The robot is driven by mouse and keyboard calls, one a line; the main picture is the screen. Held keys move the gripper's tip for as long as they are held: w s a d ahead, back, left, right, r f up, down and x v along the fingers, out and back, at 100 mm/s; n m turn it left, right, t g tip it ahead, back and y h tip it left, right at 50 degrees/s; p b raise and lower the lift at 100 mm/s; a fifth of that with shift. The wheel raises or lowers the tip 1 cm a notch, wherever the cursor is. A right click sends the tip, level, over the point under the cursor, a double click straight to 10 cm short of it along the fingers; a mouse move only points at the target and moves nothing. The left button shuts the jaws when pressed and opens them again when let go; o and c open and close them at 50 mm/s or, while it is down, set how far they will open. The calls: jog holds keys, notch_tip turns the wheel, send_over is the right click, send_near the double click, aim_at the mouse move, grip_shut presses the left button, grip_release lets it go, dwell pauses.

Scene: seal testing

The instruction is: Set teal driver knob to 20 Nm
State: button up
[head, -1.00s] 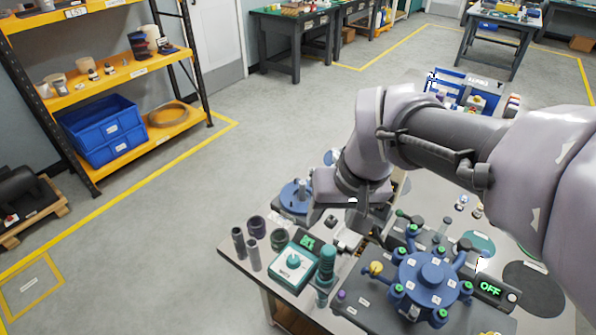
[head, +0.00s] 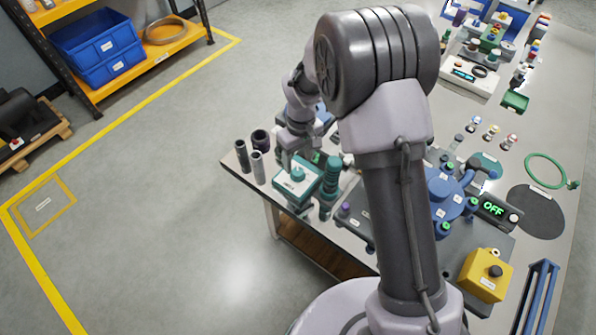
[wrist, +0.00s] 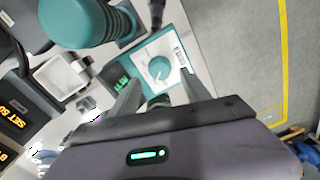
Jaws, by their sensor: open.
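The teal box with a white top (head: 297,178) stands near the left corner of the table and carries a round teal knob (head: 297,173). In the wrist view the knob (wrist: 160,68) shows with a pointer mark, and a small green-lit display (wrist: 121,82) sits beside the box; its figures are too small to read. The ribbed teal driver (head: 329,172) stands upright right of the box; its top (wrist: 75,20) fills the upper left of the wrist view. My gripper (wrist: 158,82) is open and empty, its fingers pointing toward the knob, apparently above it.
Dark and grey cylinders (head: 258,166) stand left of the box at the table edge. A blue round fixture (head: 443,190) with green caps, an OFF display (head: 493,209) and a yellow button box (head: 485,275) lie to the right. An amber SET display (wrist: 15,115) shows in the wrist view.

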aim_at(298, 171)
notch_tip(298, 171, down, 4)
jog(key=shift+a+f+b, duration=0.1)
jog(key=shift+b, duration=0.4)
grip_shut()
